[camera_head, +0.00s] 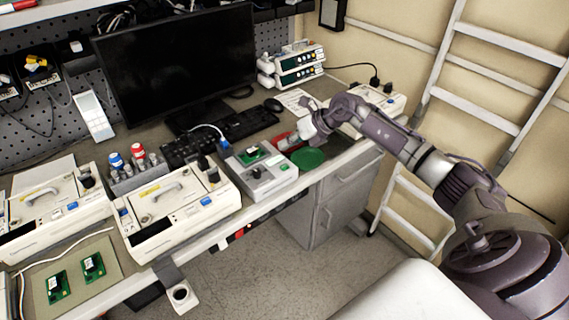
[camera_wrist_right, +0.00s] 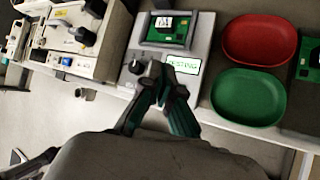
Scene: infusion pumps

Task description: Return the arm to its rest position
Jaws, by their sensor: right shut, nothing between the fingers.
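My right arm (camera_head: 455,180) reaches in from the lower right over the bench, bent at the elbow. My right gripper (camera_head: 291,143) is near the red and green dishes, beside the grey tester. In the wrist view the right gripper (camera_wrist_right: 160,80) is shut and empty, its fingertips over the front of the tester (camera_wrist_right: 132,72). The tester (camera_head: 262,185) holds a green circuit board (camera_wrist_right: 168,28), and its small screen reads "TESTING". My left gripper is not in view.
A red dish (camera_wrist_right: 260,40) and a green dish (camera_wrist_right: 248,97) lie right of the tester. Infusion pumps (camera_head: 180,210) stand to the left. A monitor (camera_head: 175,65) and keyboard (camera_head: 250,122) are behind. A ladder (camera_head: 480,75) leans at the right. Open floor lies before the bench.

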